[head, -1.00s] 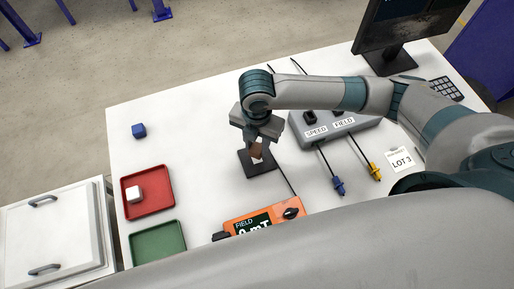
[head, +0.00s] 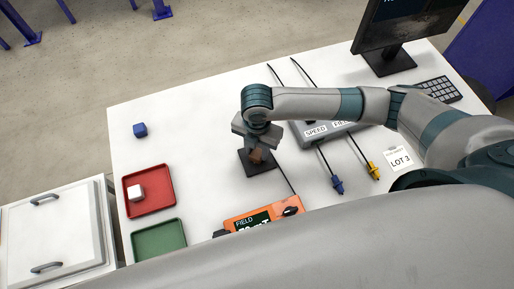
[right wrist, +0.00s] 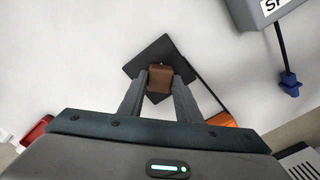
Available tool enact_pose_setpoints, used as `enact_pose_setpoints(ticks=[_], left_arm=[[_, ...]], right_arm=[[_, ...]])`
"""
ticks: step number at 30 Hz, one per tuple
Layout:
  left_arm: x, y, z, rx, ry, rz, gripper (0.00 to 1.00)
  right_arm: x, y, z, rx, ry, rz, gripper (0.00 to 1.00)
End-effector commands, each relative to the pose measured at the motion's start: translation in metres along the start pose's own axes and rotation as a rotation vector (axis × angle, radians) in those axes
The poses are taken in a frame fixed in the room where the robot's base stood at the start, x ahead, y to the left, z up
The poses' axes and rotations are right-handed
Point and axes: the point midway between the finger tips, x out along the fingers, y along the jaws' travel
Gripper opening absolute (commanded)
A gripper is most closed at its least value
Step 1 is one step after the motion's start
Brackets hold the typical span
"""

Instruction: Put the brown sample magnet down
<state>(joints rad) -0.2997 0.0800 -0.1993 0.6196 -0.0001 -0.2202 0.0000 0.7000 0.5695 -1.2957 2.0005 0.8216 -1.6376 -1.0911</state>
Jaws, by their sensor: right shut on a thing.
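The brown sample magnet (head: 256,157) is a small brown block over the black square plate (head: 262,168) near the middle of the table. My right gripper (head: 257,147) is shut on it from above. In the right wrist view the magnet (right wrist: 160,77) sits between the two fingertips, with the black plate (right wrist: 162,50) behind it. I cannot tell whether the magnet touches the plate. My left gripper is not in view.
A red tray (head: 168,200) holds a white cube (head: 136,193). A green tray (head: 158,240) and a blue cube (head: 140,130) are at the left. The orange field meter (head: 290,211) is in front, the grey control box (head: 303,137) behind right. White table is clear between trays and plate.

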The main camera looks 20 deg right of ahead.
Motion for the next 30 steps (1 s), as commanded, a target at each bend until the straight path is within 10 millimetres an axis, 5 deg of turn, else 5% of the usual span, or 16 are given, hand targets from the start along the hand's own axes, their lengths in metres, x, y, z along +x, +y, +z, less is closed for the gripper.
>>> enact_pose_setpoints(ticks=[4, 5, 7, 20, 30], left_arm=[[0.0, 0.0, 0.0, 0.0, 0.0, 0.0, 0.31], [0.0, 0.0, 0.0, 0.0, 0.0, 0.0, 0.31], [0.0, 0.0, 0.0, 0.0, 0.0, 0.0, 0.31], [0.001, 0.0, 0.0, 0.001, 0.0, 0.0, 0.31], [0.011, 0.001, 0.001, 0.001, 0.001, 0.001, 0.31]], right_arm=[[0.003, 0.0, 0.0, 0.0, 0.0, 0.0, 0.07], [0.003, 0.0, 0.0, 0.0, 0.0, 0.0, 0.38], [0.003, 0.0, 0.0, 0.0, 0.0, 0.0, 0.49], [-0.002, 0.0, 0.0, 0.0, 0.0, 0.001, 0.49], [-0.044, 0.002, 0.0, -0.002, -0.001, 0.005, 0.49]])
